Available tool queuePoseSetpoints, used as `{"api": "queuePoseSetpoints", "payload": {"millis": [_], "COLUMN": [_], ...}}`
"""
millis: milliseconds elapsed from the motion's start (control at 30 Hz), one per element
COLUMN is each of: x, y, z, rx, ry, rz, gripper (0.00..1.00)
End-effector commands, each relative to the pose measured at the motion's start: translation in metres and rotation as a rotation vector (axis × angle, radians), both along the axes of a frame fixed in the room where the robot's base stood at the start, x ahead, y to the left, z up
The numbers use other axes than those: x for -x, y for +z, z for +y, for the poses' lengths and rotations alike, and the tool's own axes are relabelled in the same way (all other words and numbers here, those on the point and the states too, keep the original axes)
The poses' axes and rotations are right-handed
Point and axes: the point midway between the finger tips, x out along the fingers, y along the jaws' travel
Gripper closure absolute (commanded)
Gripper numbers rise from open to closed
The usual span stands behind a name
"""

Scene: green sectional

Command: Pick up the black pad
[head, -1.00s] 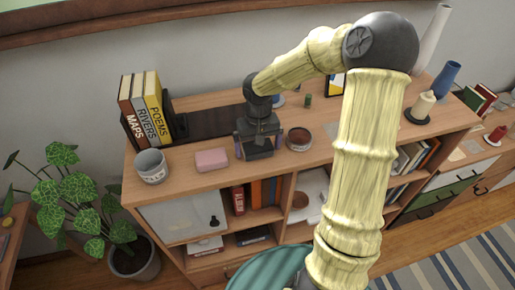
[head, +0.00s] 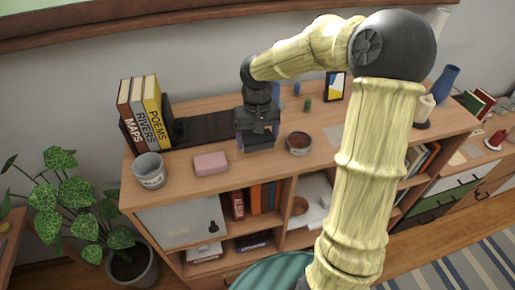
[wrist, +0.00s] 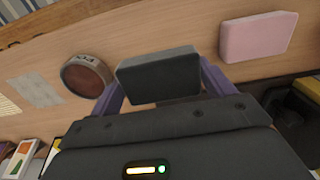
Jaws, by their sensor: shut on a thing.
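The black pad (wrist: 158,75) is a dark block with rounded edges, seen in the wrist view between the two purple fingers of my gripper (wrist: 160,80). The fingers are shut on its two sides. In the head view my gripper (head: 257,142) points down over the wooden shelf top, between the pink block and a round dark-topped bowl. The pad is mostly hidden by the gripper there. I cannot tell whether the pad touches the shelf top.
The pink block (head: 211,163) and a grey cup (head: 150,170) are left of the gripper. The bowl (head: 299,143) is close on its right. A picture frame (head: 335,86) stands behind right.

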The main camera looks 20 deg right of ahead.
Motion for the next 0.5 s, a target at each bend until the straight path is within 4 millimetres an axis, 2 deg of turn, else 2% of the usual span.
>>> {"api": "queuePoseSetpoints", "payload": {"millis": [100,200,333,500], "x": [-0.001,-0.001,0.000,0.000], "y": [0.023,0.037,0.045,0.046], "z": [-0.001,-0.001,0.000,0.000], "rx": [0.002,0.001,0.000,-0.001], "ry": [-0.002,-0.002,0.000,0.000], "rz": [-0.005,-0.004,-0.001,0.000], "gripper": [0.44,0.44,0.44,0.44]}}
